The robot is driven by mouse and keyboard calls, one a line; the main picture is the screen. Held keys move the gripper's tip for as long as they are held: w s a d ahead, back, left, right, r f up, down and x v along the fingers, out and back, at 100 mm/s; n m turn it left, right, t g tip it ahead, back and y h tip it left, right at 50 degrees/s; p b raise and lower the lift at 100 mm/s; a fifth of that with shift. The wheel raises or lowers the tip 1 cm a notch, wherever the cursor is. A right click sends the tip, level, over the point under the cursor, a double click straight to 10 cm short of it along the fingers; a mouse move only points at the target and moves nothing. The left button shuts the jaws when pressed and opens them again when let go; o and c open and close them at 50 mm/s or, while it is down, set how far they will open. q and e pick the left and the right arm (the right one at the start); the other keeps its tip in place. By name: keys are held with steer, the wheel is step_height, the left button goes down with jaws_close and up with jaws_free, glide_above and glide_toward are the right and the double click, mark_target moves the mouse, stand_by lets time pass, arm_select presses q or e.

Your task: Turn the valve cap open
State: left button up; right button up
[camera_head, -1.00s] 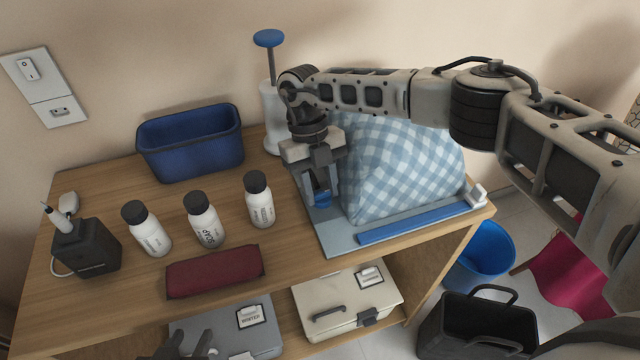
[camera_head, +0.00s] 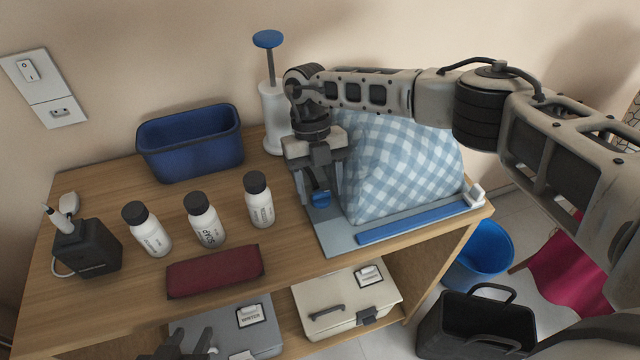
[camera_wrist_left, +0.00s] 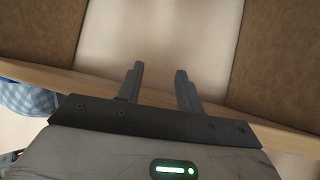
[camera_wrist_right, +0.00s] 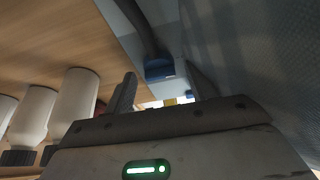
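The blue valve cap (camera_head: 321,199) sits on the light grey-blue flat edge of a blue-and-white checkered bag (camera_head: 405,165), near its left end. My right gripper (camera_head: 321,190) is above it, pointing down, with its fingers apart on either side of the cap. The right wrist view shows a blue piece, likely the cap (camera_wrist_right: 158,69), beyond the spread fingertips (camera_wrist_right: 163,88); a dark curved piece meets it. Contact cannot be told. My left gripper (camera_wrist_left: 160,75) is open and empty over a shelf edge; dark parts of it (camera_head: 185,345) show at the bottom of the head view.
A white pump (camera_head: 272,115) with a blue handle stands behind the gripper. A blue bin (camera_head: 190,145), several white bottles (camera_head: 205,220), a maroon case (camera_head: 215,272) and a black box (camera_head: 88,248) occupy the wooden tabletop (camera_head: 110,190). A blue seal strip (camera_head: 415,222) runs along the bag's front.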

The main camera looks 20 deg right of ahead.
arm_select(q)
steer(key=shift+d+f+b, duration=0.25)
steer(key=shift+f+b, duration=0.3)
steer(key=shift+b, duration=0.9)
arm_select(e)
steer(key=v, duration=1.6)
steer(key=shift+f, duration=0.1)
